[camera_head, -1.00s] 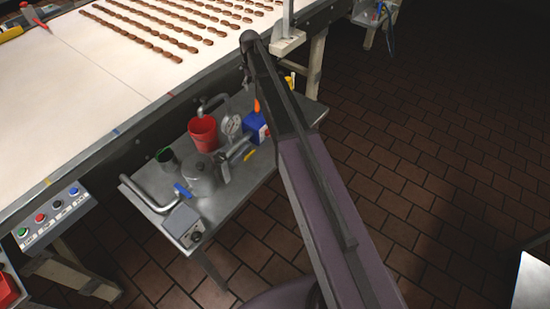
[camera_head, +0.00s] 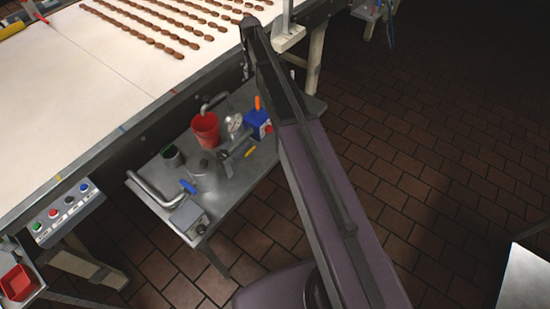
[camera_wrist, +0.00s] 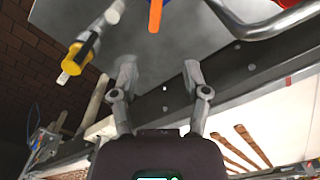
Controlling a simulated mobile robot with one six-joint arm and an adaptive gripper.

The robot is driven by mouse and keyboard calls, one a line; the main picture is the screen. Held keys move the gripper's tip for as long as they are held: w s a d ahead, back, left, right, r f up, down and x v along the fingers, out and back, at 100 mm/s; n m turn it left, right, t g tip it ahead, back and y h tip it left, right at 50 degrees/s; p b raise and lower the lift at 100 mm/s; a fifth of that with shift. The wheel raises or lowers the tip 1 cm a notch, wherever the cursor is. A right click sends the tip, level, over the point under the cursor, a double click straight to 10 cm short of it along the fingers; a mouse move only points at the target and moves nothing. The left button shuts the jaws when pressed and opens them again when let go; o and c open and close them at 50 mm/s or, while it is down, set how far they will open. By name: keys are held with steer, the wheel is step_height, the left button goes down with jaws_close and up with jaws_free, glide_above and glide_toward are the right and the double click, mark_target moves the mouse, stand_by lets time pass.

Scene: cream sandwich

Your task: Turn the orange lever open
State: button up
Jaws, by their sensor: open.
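The orange lever (camera_head: 257,103) stands up from a blue box (camera_head: 256,119) on the small metal table, close beside my arm in the head view. In the wrist view the orange lever (camera_wrist: 155,15) shows at the top edge, cut off by the frame. My gripper (camera_wrist: 160,70) is open, with its two grey fingers apart and nothing between them. The lever appears beyond the fingertips, roughly in line with the gap, and not touching them. In the head view my gripper is hard to make out among the grey parts near the box.
A yellow-handled item (camera_wrist: 80,52) shows at left in the wrist view. The conveyor (camera_head: 90,75) runs behind. Brick floor lies open at right.

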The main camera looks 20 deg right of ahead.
steer(key=s+f+b, duration=0.5)
steer(key=s, duration=0.5)
steer(key=s+f+b, duration=0.5)
steer(key=s, duration=0.5)
steer(key=s+f+b, duration=0.4)
steer(key=s+f, duration=0.1)
steer(key=s, duration=0.6)
steer(key=shift+a+b, duration=0.15)
steer(key=shift+b, duration=0.25)
steer(key=shift+w, duration=0.15)
step_height(320, 180, up, 15)
steer(key=m+p, duration=0.2)
steer(key=p, duration=1.4)
glide_above(257, 99)
steer(key=shift+r, duration=0.2)
steer(key=shift+f+b, duration=0.2)
steer(key=shift+b, duration=0.15)
step_height(257, 99, down, 13)
steer(key=b, duration=1.3)
steer(key=shift+f, duration=0.15)
jaws_close()
